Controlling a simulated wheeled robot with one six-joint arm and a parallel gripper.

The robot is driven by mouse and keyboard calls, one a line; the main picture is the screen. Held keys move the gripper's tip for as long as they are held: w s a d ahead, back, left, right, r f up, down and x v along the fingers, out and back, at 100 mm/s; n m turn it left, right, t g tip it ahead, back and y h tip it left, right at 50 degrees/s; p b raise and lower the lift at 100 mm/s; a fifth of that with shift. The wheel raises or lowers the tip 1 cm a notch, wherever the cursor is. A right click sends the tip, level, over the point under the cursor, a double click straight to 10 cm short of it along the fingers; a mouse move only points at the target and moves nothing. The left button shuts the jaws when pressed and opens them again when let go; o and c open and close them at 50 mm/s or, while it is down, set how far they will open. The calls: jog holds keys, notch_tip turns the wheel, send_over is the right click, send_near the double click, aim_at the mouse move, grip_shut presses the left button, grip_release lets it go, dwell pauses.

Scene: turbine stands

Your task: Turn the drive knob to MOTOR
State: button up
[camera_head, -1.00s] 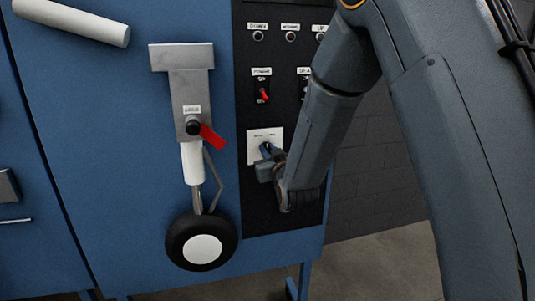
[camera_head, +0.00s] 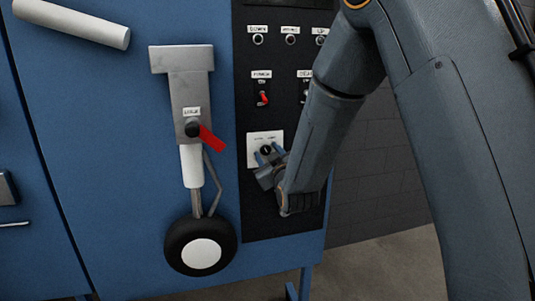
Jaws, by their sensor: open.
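The drive knob (camera_head: 266,149) is a small dark knob on a white plate (camera_head: 253,138) low on the black panel. Small print on the plate is too small to read for certain. The gripper body hides the plate's lower right corner. I cannot tell whether a finger touches the knob.
Above on the black panel (camera_head: 280,215) are a red-tipped power switch (camera_head: 264,98), another switch partly behind my arm, and several indicator lamps. Left, a model landing gear with a wheel (camera_head: 201,244) and a red lever (camera_head: 211,138) stands out from the blue cabinet (camera_head: 110,170).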

aim_at(268, 153)
jog(key=shift+p+v, duration=0.3)
jog(key=shift+v, duration=2.2)
jog(key=s+d+f+m+g+h, duration=0.35)
jog(key=s+d+f+g, duration=0.45)
jog(key=d+f, duration=0.3)
jog(key=s+d+f+m+g, duration=0.1)
jog(key=s+d+g, duration=0.1)
jog(key=s, duration=0.5)
jog(key=s+d+f+m+g+h, duration=0.1)
jog(key=s+d+m+g, duration=0.1)
jog(key=s, duration=0.6)
jog(key=s+d+f+m+g, duration=0.1)
jog(key=s+d+g, duration=0.3)
jog(key=s, duration=0.4)
jog(key=shift+d+f+m+g, duration=0.2)
jog(key=shift+f+m+g, duration=0.15)
jog(key=shift+f, duration=0.3)
jog(key=shift+s+h, duration=0.1)
jog(key=shift+h, duration=0.15)
